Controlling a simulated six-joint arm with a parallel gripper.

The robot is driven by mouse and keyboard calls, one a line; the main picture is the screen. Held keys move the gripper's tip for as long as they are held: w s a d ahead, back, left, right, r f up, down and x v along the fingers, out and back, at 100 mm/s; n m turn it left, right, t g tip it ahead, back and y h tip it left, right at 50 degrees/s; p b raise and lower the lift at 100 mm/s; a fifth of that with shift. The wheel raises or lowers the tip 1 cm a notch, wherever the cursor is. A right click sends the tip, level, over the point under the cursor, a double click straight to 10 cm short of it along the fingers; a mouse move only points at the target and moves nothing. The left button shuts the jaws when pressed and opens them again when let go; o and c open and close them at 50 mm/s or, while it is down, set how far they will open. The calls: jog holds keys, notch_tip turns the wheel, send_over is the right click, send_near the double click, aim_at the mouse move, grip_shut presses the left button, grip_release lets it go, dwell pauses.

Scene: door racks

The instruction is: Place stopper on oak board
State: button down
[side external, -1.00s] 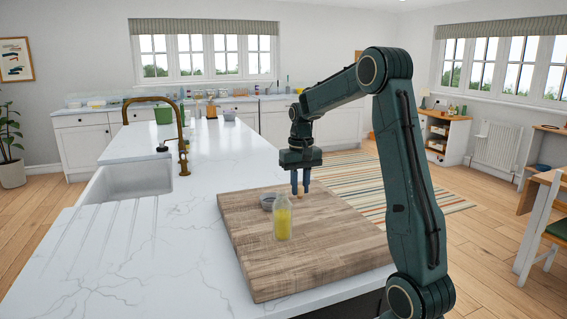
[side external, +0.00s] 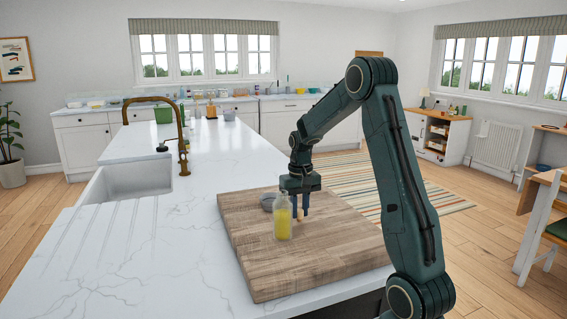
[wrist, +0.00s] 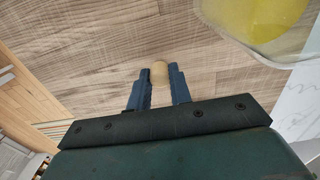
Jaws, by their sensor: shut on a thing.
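The stopper (wrist: 159,72) is a small tan, cork-like piece between my gripper's fingertips. It also shows in the side external view (side external: 300,214), just at the fingertips. My gripper (wrist: 159,78) is shut on it and points down over the oak board. In the side external view my gripper (side external: 300,212) is low over the board, behind and right of the bottle. The oak board (side external: 310,262) is a thick wooden slab on the counter. Whether the stopper touches the board I cannot tell.
The board's front and right are clear.

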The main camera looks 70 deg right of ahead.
aim_at(299, 210)
jog(key=shift+f, duration=0.1)
jog(key=c, duration=1.3)
grip_release()
notch_tip(299, 210, up, 12)
jog(key=shift+r, duration=0.1)
